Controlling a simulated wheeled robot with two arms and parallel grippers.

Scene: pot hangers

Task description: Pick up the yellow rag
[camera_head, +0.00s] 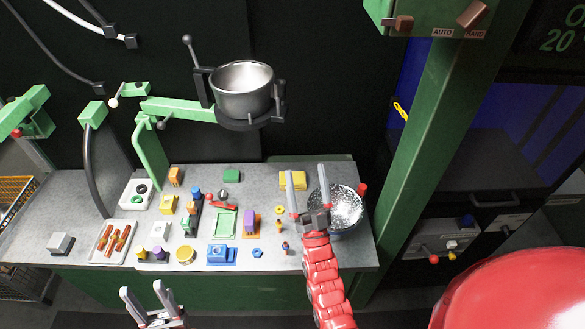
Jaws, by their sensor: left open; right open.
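The yellow rag (299,181) lies as a small folded block near the back edge of the grey worktop (330,172), right of centre. My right gripper (306,171) is open and empty. Its fingers point towards the back of the worktop, and its left finger covers part of the rag in the picture. I cannot tell how high the fingers are above it. My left gripper (142,288) is open and empty at the bottom of the view, in front of the worktop's front edge.
A shiny metal bowl (344,208) stands right beside my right gripper. Several small coloured parts and trays cover the middle and left of the worktop. A metal pot (241,88) sits in a holder on a green arm (180,109) above. A green post (428,140) rises at right.

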